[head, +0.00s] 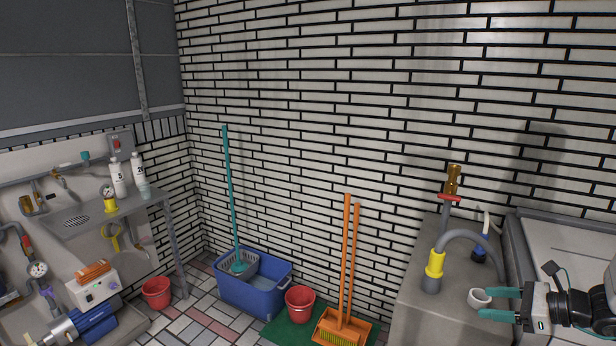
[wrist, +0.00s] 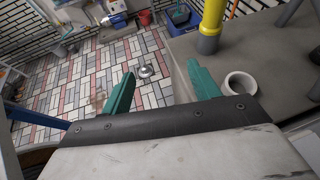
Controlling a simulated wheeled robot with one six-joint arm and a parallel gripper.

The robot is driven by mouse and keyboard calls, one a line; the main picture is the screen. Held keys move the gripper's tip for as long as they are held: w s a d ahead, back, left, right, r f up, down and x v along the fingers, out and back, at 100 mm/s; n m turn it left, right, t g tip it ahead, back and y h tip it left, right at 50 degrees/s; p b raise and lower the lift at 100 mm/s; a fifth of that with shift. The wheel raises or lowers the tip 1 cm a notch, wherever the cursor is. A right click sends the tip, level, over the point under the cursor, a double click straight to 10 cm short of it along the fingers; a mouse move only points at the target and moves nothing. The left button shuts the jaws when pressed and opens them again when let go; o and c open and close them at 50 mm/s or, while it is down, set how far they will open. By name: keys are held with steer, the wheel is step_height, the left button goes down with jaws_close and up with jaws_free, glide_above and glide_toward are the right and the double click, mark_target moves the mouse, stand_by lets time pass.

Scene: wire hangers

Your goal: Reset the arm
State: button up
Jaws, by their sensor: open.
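My gripper (head: 486,303) is at the right of the head view, with its two teal fingers apart and nothing between them. In the wrist view my gripper (wrist: 161,68) shows both fingers spread, with the tiled floor and the counter's edge behind the gap. A small white cup (head: 479,299) stands on the grey counter (head: 415,310) near the fingertips. In the wrist view the cup (wrist: 240,84) is beside the right finger, outside the jaws. I cannot tell whether they touch.
A yellow and grey pipe fitting (head: 434,264) rises from the counter near my gripper. A metal sink bench with a shelf (head: 95,213) is left. The middle floor (wrist: 100,70) is mostly clear.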

steer(key=s+a+r+n+g+h, duration=0.4)
steer(key=s+a+r+n, duration=0.5)
steer(key=n, duration=0.4)
steer(key=s+a+r+n+g+h, duration=0.4)
steer(key=s+a+r+n+h, duration=0.1)
steer(key=s+a+r+n, duration=0.4)
steer(key=s+a+n, duration=0.2)
steer(key=s+n, duration=0.2)
steer(key=shift+n, duration=0.3)
steer(key=shift+r, duration=0.1)
stand_by(0.3)
